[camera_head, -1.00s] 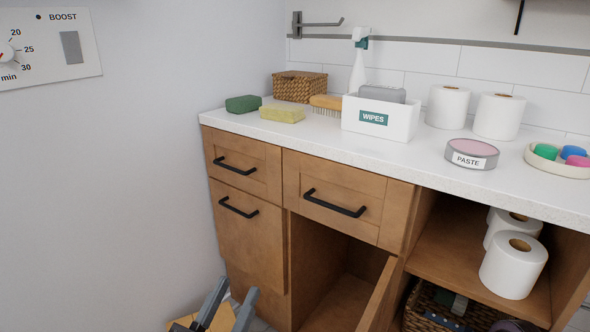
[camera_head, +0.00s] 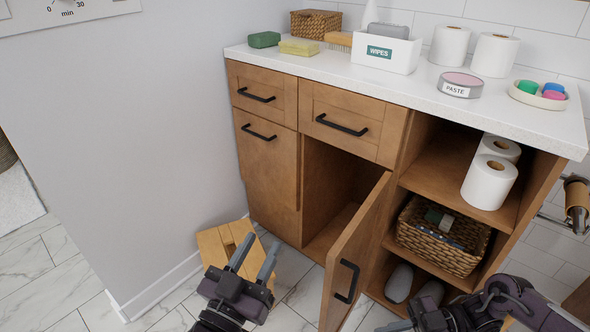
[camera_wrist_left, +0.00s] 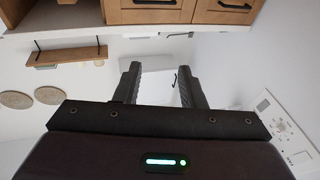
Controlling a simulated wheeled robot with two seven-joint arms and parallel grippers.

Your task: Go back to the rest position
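My left gripper (camera_head: 254,258) is low in front of the wooden cabinet, above the floor near a small wooden stool (camera_head: 212,246). Its two fingers are apart with nothing between them; the left wrist view also shows them apart and empty (camera_wrist_left: 160,85). My right arm enters at the bottom right of the head view, in front of the cabinet's lower shelves. The right gripper (camera_head: 398,326) shows only partly at the bottom edge, and its opening cannot be made out.
A cabinet door (camera_head: 351,262) stands open towards me, between my two arms. The white counter (camera_head: 400,90) holds a wipes box (camera_head: 385,54), paste tin (camera_head: 460,84), sponges and rolls. A wicker basket (camera_head: 440,238) and slippers (camera_head: 399,284) sit on lower shelves. Floor at left is clear.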

